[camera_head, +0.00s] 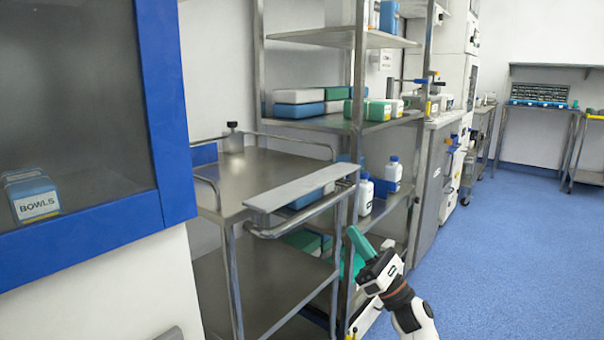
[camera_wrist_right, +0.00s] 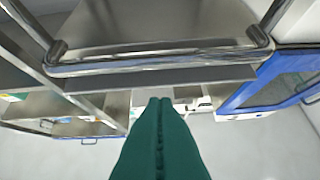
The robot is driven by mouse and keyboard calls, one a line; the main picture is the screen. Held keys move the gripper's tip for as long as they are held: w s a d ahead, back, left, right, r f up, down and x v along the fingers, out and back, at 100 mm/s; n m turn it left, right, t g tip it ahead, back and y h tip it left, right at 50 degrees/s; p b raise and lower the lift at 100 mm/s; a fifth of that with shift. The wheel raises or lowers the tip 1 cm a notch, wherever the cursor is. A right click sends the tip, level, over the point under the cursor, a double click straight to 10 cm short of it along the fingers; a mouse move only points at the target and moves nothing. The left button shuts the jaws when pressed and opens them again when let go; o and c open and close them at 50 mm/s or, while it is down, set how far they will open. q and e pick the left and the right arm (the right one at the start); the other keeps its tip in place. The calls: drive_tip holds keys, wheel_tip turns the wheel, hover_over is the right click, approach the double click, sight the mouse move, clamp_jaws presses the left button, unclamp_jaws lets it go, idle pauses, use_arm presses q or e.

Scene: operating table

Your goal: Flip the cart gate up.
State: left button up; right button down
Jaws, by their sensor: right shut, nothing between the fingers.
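The steel cart (camera_head: 240,172) stands left of centre in the head view. A long flat metal flap, the cart gate (camera_head: 300,187), lies about level along the cart's right end, beside a tubular handle bar (camera_head: 310,213). In the right wrist view, the handle bar (camera_wrist_right: 160,62) crosses the upper part, with a flat strip that looks like the gate (camera_wrist_right: 165,78) along it. My right gripper (camera_head: 352,240) has green fingers pressed together, low and to the right of the gate, apart from it. Its closed tips (camera_wrist_right: 160,103) point towards the strip in the wrist view. My left gripper is out of view.
A steel rack (camera_head: 355,125) with boxes and bottles stands behind the cart. A blue-framed cabinet (camera_head: 165,110) fills the left side. A white bottle (camera_head: 365,195) stands on a shelf behind the handle. Open blue floor (camera_head: 500,260) lies to the right.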

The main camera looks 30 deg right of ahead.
sight(330, 199)
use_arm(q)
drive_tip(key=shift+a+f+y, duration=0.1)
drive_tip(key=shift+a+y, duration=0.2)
use_arm(e)
drive_tip(key=shift+w+d+f+n+h, duration=0.3)
drive_tip(key=shift+w, duration=0.1)
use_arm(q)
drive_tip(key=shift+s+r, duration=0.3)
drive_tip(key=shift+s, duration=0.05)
use_arm(e)
drive_tip(key=x, duration=1)
